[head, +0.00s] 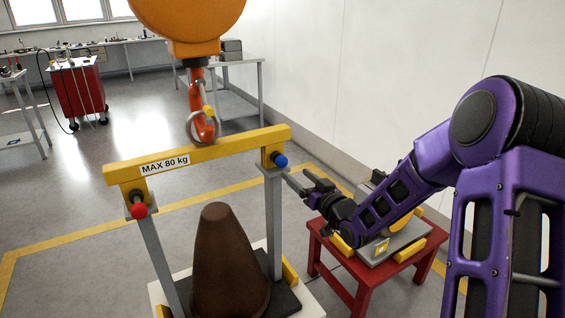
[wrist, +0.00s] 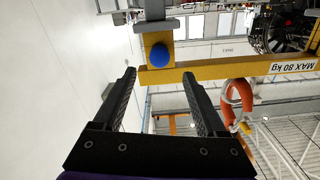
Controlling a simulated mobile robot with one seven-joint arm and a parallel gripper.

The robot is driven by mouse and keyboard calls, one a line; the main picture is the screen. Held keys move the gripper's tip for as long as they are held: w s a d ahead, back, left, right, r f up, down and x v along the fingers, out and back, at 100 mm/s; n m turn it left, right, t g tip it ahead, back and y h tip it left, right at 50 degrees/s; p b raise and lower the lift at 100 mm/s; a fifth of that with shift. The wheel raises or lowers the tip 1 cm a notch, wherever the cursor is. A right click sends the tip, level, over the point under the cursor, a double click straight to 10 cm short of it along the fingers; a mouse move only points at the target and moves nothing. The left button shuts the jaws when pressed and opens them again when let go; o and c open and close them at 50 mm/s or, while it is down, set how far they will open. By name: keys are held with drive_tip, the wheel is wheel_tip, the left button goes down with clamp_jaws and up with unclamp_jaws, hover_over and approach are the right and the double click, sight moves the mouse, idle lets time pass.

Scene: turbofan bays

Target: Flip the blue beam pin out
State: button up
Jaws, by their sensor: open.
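The yellow lifting beam (head: 200,155), marked "MAX 80 kg", hangs level from an orange hook (head: 202,115). The blue beam pin (head: 280,160) is a round blue knob at the beam's right end, above a grey upright bar (head: 273,225). A red knob (head: 139,211) marks the left end. My gripper (head: 294,176) is just right of and below the blue pin, open and empty. In the wrist view the blue pin (wrist: 159,55) lies just beyond and between the spread fingertips (wrist: 158,75), apart from both. The yellow beam (wrist: 225,70) runs rightward there.
A brown cone (head: 228,262) stands on a dark base between the grey bars. A red stool (head: 375,268) with grey and yellow parts is below my arm. A white wall is at the right. A red cart (head: 78,92) and benches are far back.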

sight(284, 163)
drive_tip(key=x, duration=0.9)
drive_tip(key=shift+a, duration=0.1)
clamp_jaws()
idle(1.1)
